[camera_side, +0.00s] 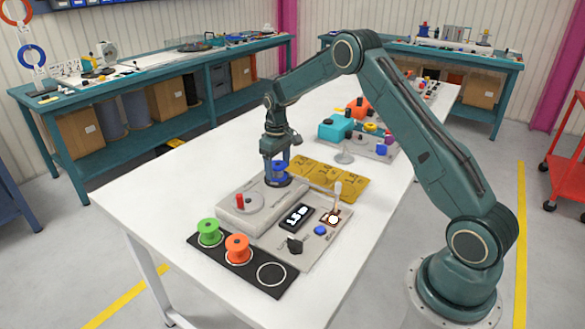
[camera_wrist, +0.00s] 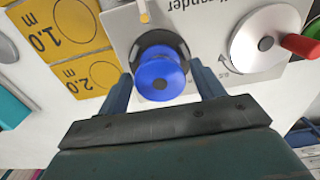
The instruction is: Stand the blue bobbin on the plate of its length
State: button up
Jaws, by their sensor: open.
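The blue bobbin (camera_side: 281,173) stands upright on the back end of the grey winder unit. In the wrist view the blue bobbin (camera_wrist: 160,76) shows from above, with a dark base around its far edge. My gripper (camera_side: 277,165) is low over it, with its two fingers on either side. In the wrist view my gripper (camera_wrist: 161,80) is open, with a gap between each finger and the bobbin. The yellow length plates (camera_side: 328,180) lie right behind the winder.
A black strip (camera_side: 256,277) in front holds a green bobbin (camera_side: 209,232), an orange bobbin (camera_side: 237,248) and an empty ring. Other devices stand farther back.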

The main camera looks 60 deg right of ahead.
jog(key=shift+c, duration=0.2)
jog(key=c, duration=0.8)
jog(key=shift+r, duration=3.8)
jog(key=shift+c, duration=0.2)
jog(key=shift+d, duration=0.1)
jog(key=s+d+f, duration=0.3)
jog(key=s+d, duration=0.2)
jog(key=s, duration=0.4)
jog(key=s+d+f, duration=0.4)
jog(key=s+d, duration=0.2)
jog(key=s, duration=0.2)
jog(key=shift+s+d, duration=0.15)
jog(key=shift+s, duration=0.2)
